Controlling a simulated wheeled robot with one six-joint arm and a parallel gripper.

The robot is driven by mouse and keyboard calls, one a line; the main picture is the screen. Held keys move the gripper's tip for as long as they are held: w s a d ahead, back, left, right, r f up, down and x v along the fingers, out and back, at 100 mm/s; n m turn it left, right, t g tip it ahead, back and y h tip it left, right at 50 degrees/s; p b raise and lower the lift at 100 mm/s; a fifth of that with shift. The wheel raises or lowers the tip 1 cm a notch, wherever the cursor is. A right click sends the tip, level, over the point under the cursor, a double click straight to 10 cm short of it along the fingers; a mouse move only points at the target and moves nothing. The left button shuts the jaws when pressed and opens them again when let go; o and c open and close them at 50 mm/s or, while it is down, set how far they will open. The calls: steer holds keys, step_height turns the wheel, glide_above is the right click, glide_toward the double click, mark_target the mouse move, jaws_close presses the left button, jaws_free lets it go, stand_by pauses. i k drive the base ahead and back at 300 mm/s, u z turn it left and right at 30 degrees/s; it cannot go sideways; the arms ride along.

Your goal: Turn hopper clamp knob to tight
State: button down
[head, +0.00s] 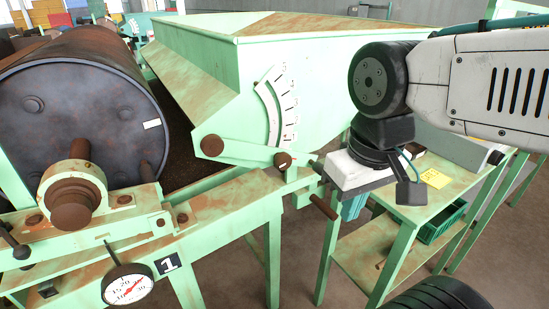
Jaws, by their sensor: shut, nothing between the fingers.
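A small rusty round knob (282,160), which looks like the hopper clamp knob, sits on the green bracket at the lower end of the white curved scale (273,104). A pale mark shows beside it; its setting is too small to read. The green hopper (290,65) rises behind it. My gripper (314,167) is at the end of the arm, right of the knob, with its dark fingers pointing left toward it. The fingers are shut and empty, a short way apart from the knob in the picture. Their tips are small and hard to make out.
A rusty drum (85,95) fills the left, with a dial gauge (128,285) below. A rusty bar handle (323,207) sticks out below my gripper. A green bench (385,225) with a green crate (440,222) stands at right. Bare floor shows between the frames.

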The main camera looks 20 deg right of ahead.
mark_target(283, 160)
steer(key=u, duration=1.25)
steer(key=k, duration=0.9)
steer(key=z, duration=1)
